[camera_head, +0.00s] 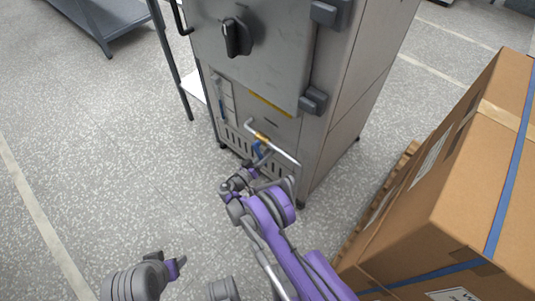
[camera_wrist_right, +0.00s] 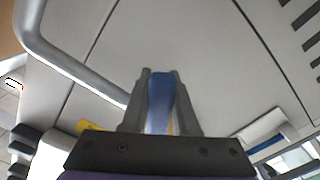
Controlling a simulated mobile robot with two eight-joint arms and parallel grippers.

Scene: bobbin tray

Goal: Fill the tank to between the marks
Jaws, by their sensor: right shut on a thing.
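The grey steel cabinet (camera_head: 268,60) stands ahead with its door closed. A bent metal pipe (camera_head: 285,155) with a brass-coloured fitting (camera_head: 262,136) runs across its lower front. My right gripper (camera_head: 257,157) is at this pipe, shut on a blue lever (camera_wrist_right: 159,100), which shows between the fingers in the right wrist view (camera_wrist_right: 160,88). A narrow upright strip (camera_head: 219,88), perhaps a level gauge, is on the lower left front; its marks and any level are too small to read.
A black knob (camera_head: 236,37) is on the cabinet door. A large cardboard box (camera_head: 450,180) on a wooden pallet (camera_head: 385,205) stands close on the right. A grey metal table (camera_head: 105,25) is at the back left. The speckled floor on the left is clear.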

